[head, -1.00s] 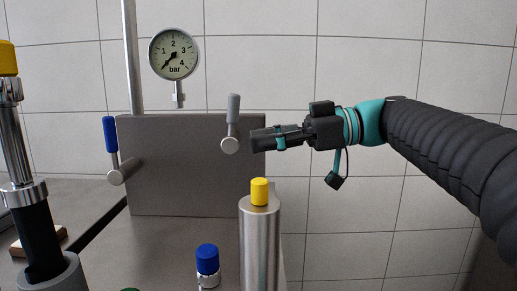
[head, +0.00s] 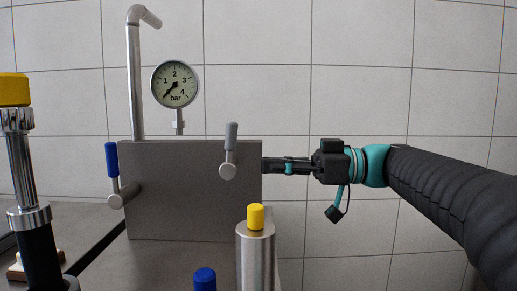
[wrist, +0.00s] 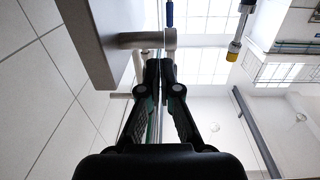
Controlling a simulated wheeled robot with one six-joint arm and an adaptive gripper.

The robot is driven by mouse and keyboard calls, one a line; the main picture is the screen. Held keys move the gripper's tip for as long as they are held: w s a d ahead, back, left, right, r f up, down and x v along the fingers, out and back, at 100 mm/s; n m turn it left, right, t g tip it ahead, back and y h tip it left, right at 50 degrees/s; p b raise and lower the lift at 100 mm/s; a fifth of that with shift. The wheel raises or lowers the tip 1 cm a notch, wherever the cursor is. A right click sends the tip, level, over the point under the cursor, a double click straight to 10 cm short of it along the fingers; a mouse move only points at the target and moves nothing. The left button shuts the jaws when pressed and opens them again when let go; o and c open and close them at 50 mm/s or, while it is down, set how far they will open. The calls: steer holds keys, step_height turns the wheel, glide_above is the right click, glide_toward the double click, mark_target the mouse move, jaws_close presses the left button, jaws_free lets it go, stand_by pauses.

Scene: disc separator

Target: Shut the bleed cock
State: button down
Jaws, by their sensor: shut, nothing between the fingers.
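A grey block (head: 190,210) in the head view carries two lever cocks on its front. The left one has an upright blue handle (head: 111,160); the right one has an upright grey handle (head: 231,136) above a round metal stub (head: 228,171). Nothing shows which is the bleed cock. My gripper (head: 264,165) points left at the block's upper right edge, right of the grey-handled cock and apart from its stub. It is shut and empty. In the wrist view its closed fingertips (wrist: 160,65) lie near a metal stub (wrist: 145,40), beside the block (wrist: 88,40).
A pressure gauge (head: 175,84) stands above the block, its needle low. A steel pipe (head: 135,80) rises behind it. A yellow-capped steel post (head: 255,250) and a blue cap (head: 205,280) stand in front. Another yellow-topped post (head: 18,150) is at left. A tiled wall is behind.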

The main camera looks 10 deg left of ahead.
mark_target(230, 151)
steer(key=w+d+r+m+y+p, duration=0.15)
steer(key=d+m, duration=0.35)
steer(key=m, duration=0.5)
steer(key=w+d+r+m+p, duration=0.2)
steer(key=d+m, duration=0.3)
steer(key=m, duration=0.6)
steer(key=s+a+r+m, duration=0.1)
steer(key=s+a+m, duration=0.1)
steer(key=a+m, duration=0.4)
steer(key=s+a+m+g, duration=0.1)
steer(key=s+a+m, duration=0.2)
steer(key=a+m, duration=0.4)
steer(key=shift+s+a+r+m+b, duration=0.25)
steer(key=shift+a+r+m+b, duration=0.15)
steer(key=shift+m, duration=0.2)
steer(key=shift+d+h, duration=0.15)
steer(key=shift+h, duration=0.1)
